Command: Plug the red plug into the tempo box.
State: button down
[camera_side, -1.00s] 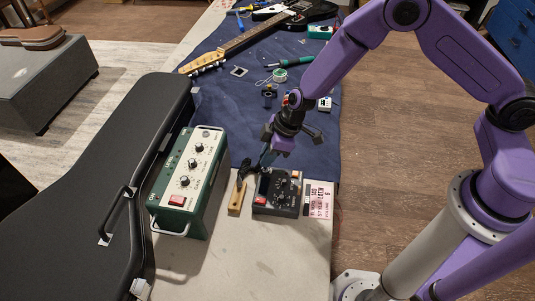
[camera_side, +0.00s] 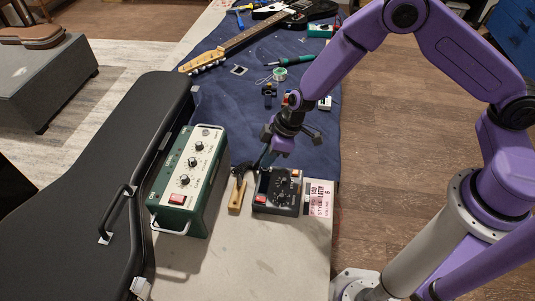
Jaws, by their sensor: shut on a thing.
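The tempo box (camera_side: 289,206) appears to be the dark box with knobs, a red button and an orange button. It lies on the pale bare part of the bench. My gripper (camera_side: 266,164) points down at the far left edge of this box. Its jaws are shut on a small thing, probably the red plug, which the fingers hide. I cannot tell whether the plug touches the box or sits in a socket. A black curved piece, perhaps a lead, shows just left of the fingers.
A green amplifier-like unit (camera_side: 209,176) with a white panel stands to the left, beside a black case (camera_side: 95,190). The front bench is clear.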

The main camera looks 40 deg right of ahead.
jog(key=shift+f, duration=0.35)
dwell(0.3)
jog(key=c, duration=0.6)
grip_release()
jog(key=shift+r, duration=3.05)
